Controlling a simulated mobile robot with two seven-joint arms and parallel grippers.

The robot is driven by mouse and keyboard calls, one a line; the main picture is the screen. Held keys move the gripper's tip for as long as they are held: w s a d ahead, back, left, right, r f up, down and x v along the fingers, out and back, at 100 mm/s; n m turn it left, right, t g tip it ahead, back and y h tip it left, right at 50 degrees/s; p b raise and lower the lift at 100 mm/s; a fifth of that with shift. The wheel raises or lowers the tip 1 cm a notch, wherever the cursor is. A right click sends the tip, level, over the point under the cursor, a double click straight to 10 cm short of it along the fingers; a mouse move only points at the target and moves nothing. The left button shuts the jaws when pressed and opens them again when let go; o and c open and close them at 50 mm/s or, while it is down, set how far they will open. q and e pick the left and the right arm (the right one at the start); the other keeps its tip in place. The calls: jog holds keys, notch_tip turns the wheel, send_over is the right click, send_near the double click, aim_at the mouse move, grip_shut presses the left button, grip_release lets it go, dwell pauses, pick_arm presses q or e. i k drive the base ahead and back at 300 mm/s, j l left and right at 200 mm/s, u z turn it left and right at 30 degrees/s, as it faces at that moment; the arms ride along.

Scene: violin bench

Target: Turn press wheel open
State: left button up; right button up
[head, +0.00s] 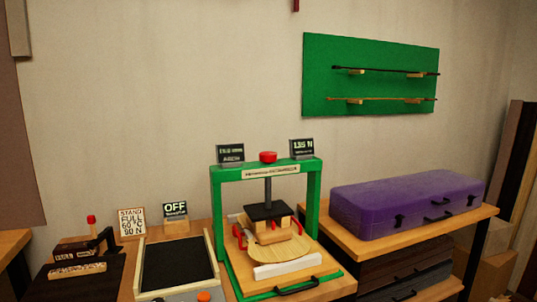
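The press (219,205) has a green frame and stands in the middle of the bench. Its wheel is a small red knob (268,157) on top of the crossbar. A dark screw runs down from the crossbar to a black pressing plate (266,211), which sits over wooden blocks and a pale violin-shaped plate (275,257) with red clamps. A small display (302,149) on the crossbar's right reads about 135 N. Another display (230,154) on its left is hard to read. Neither of my grippers is in the head view.
A dark panel in a pale frame (178,264) lies left of the press, near an OFF sign (175,212) and a STAND FULL card (132,222). A purple case (408,203) rests on a right-hand stand. A green board (370,52) holds two bows. Space above the press is clear.

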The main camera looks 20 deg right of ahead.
aim_at(267, 157)
jog(key=i+l, duration=0.1)
jog(key=l, duration=1.25)
jog(key=i, duration=0.05)
